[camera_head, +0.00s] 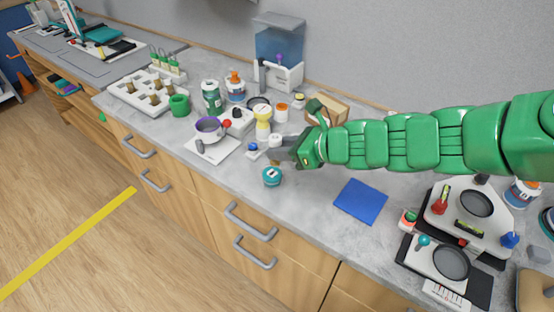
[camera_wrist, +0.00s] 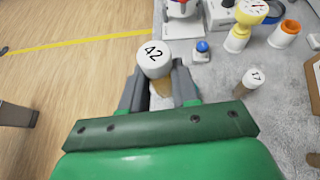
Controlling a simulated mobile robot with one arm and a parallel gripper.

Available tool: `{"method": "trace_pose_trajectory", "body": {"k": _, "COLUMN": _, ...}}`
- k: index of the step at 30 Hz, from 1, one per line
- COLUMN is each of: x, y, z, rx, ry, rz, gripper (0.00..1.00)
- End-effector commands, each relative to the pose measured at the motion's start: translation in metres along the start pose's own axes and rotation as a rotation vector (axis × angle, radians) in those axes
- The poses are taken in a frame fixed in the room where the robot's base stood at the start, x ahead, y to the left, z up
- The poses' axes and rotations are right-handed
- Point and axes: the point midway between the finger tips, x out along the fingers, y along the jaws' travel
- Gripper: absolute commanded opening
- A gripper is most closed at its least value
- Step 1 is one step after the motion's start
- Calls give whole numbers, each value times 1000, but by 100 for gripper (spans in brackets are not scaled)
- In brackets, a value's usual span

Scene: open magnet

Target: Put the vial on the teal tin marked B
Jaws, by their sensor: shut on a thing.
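My gripper (camera_wrist: 160,88) is shut on a white-capped vial marked 42 (camera_wrist: 154,58), which sits between its two grey fingers. In the head view my gripper (camera_head: 283,152) is above the counter near its front edge, and the held vial is hard to make out there. A teal tin (camera_head: 271,176) with a pale label on its top stands on the counter just below and in front of the fingers; its letter is too small to read. The tin does not show in the wrist view. Another white-capped vial, marked 17 (camera_wrist: 252,78), stands on the counter to the right of my gripper.
A blue button (camera_wrist: 202,46), a yellow-and-white gauge item (camera_wrist: 243,25) and an orange-and-white jar (camera_wrist: 285,32) stand nearby. A white scale with a bowl (camera_head: 212,143) is to the left. A blue mat (camera_head: 361,201) lies bare to the right. The counter around the tin is clear.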

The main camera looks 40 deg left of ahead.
Motion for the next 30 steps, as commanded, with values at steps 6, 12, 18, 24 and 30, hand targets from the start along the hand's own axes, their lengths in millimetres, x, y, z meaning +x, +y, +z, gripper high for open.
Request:
{"method": "trace_pose_trajectory", "body": {"k": 6, "x": 22, "y": -14, "z": -15, "rx": 3, "ry": 1, "rz": 0, "gripper": 0}}
{"method": "trace_pose_trajectory", "body": {"k": 12, "x": 39, "y": -24, "z": -26, "rx": 2, "ry": 0, "rz": -1, "gripper": 0}}
{"method": "trace_pose_trajectory", "body": {"k": 18, "x": 46, "y": -28, "z": -30, "rx": 0, "ry": 0, "rz": 0, "gripper": 0}}
{"method": "trace_pose_trajectory", "body": {"k": 24, "x": 53, "y": -33, "z": -36, "rx": 2, "ry": 2, "rz": 0, "gripper": 0}}
{"method": "trace_pose_trajectory", "body": {"k": 30, "x": 63, "y": -32, "z": -57, "rx": 3, "ry": -1, "rz": 1, "gripper": 0}}
